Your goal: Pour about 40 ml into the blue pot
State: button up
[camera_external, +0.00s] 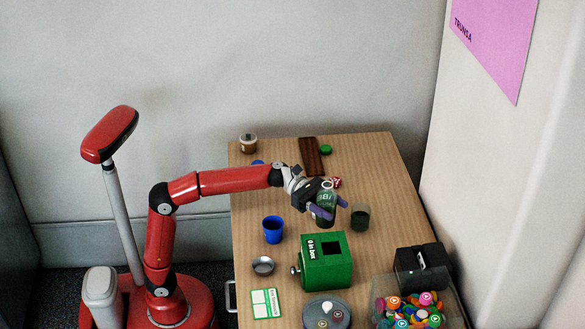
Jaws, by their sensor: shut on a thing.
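The blue pot (273,230) stands upright on the wooden table, left of my gripper and nearer the camera. My gripper (322,204) is shut on a dark green bottle (325,213) with pale lettering, to the right of the pot. The bottle looks roughly upright. Its fill level cannot be made out, and no stream of liquid shows. The inside of the pot looks dark blue, and I cannot tell whether it holds liquid. Another small blue thing (257,162) shows farther back, partly hidden by my arm.
A dark cup (360,218) stands close right of the bottle. A green box (327,266) with a square opening, a metal bowl (263,266) and a green-white card (265,303) lie nearer. A brown board (311,156) and jar (248,143) are at the back. A black device (421,268) stands right.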

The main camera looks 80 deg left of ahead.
jog(key=s+a+f, duration=0.1)
jog(key=s+a, duration=0.1)
jog(key=s, duration=0.1)
jog(key=s+a+f, duration=0.1)
jog(key=s+a, duration=0.2)
jog(key=s+a+f, duration=0.1)
jog(key=s+a, duration=0.1)
jog(key=s, duration=0.2)
jog(key=shift+a+f, duration=0.2)
jog(key=shift+a, duration=0.1)
jog(key=shift+d+r+m, duration=0.1)
jog(key=shift+m, duration=0.3)
